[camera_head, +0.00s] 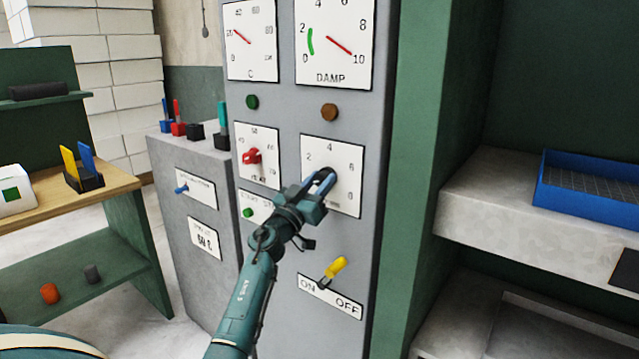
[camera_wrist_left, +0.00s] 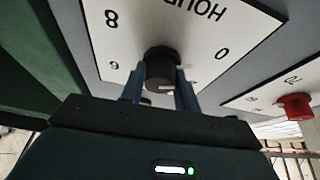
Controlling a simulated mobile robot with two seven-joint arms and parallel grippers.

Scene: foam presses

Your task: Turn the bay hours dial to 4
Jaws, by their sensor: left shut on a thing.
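The bay hours dial is a white plate (camera_head: 345,157) with numbers on the grey cabinet face, low on its right side. Its dark round knob (camera_wrist_left: 161,72) shows in the left wrist view, against the plate printed with "HOUR", 0 and 8. My left gripper (camera_head: 321,183) reaches the dial from below left and is shut on the knob. In the left wrist view a blue finger stands on each side of the knob. In the head view the gripper hides most of the knob, so I cannot tell which number it points at. My right gripper is not in view.
A red knob (camera_head: 252,156) on another plate sits left of the dial. A yellow ON/OFF lever (camera_head: 333,269) sits below it. Two gauges are above. A green post (camera_head: 420,150) stands right of the cabinet, with a blue tray (camera_head: 590,188) on a shelf beyond.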

